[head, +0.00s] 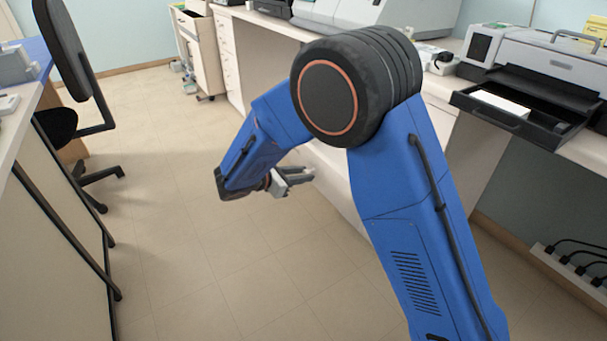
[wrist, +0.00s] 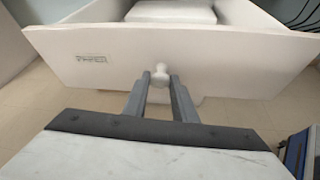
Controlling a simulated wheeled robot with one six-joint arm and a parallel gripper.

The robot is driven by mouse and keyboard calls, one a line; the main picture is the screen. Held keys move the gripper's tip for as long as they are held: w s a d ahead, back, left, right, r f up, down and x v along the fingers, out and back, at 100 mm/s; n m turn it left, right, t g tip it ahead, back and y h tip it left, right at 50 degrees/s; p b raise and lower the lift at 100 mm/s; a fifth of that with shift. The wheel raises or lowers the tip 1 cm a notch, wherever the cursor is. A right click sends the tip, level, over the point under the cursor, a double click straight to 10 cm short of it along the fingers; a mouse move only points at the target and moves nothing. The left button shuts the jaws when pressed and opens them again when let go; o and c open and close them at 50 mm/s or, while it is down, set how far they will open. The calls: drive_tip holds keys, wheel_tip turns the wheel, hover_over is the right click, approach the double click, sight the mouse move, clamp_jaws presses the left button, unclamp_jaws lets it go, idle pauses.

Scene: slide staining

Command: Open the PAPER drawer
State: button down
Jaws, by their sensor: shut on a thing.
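The white PAPER drawer (wrist: 230,65) fills the upper part of the wrist view, its small label (wrist: 91,59) on the left of the front. It stands pulled out: the inside shows behind its front edge, with a white block-like thing (wrist: 170,11) in it. The pale round knob (wrist: 161,69) sits mid-front. My gripper (wrist: 160,82) has its two grey fingers on either side of the knob, shut on it. In the head view my gripper (head: 297,177) is low beside the white drawer (head: 335,188), which my arm partly hides.
A black chair (head: 65,60) and a bench (head: 45,215) stand at the left. The tiled floor (head: 175,220) between is clear. A printer with an open black tray (head: 520,105) sits on the right-hand counter. A white drawer cart (head: 200,50) stands at the back.

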drive_tip(key=c, duration=1.5)
unclamp_jaws()
drive_tip(key=shift+o, duration=0.2)
drive_tip(key=v, duration=1.7)
drive_tip(key=shift+r, duration=0.2)
drive_tip(key=shift+s, duration=0.1)
drive_tip(key=s+d+r+m+g+y, duration=0.1)
drive_tip(key=d+r+m+g, duration=0.15)
drive_tip(key=d, duration=0.75)
drive_tip(key=s+d+r+m+g+y, duration=0.1)
drive_tip(key=s+d+r+m+g, duration=0.2)
drive_tip(key=d, duration=0.8)
drive_tip(key=d+r+m+g+y, duration=0.1)
drive_tip(key=d+r+m, duration=0.3)
drive_tip(key=d, duration=0.6)
drive_tip(key=s+d+f+m+t+y, duration=0.1)
drive_tip(key=s+d+m+y, duration=0.2)
drive_tip(key=s+d+m, duration=0.4)
drive_tip(key=s+d+f+m+t+y, duration=0.1)
drive_tip(key=s+d+m+y, duration=0.3)
drive_tip(key=s+d+m, duration=0.4)
drive_tip(key=s, duration=0.6)
drive_tip(key=shift+s, duration=0.35)
